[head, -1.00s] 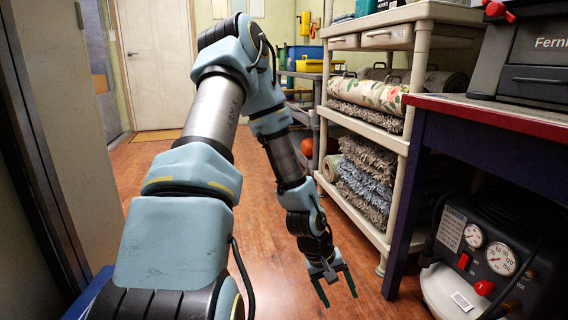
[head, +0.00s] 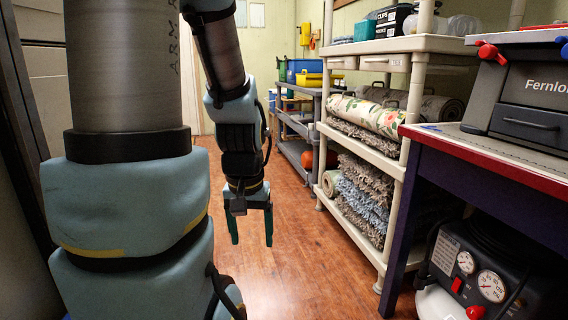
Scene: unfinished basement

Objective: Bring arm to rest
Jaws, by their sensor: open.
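My gripper (head: 252,226) hangs in front of my body in the head view, its two green fingers pointing down and spread apart. Nothing is between the fingers, and they are above the wooden floor (head: 290,262). My arm rises large at the left of the picture, bends at the top beyond the frame edge, and its forearm comes down to the gripper. The arm hides much of the left side of the room.
A beige shelf unit (head: 401,44) with rolled rugs (head: 366,115) stands to the right. A grey shelf (head: 296,126) stands farther back. Floor between arm and shelves is clear.

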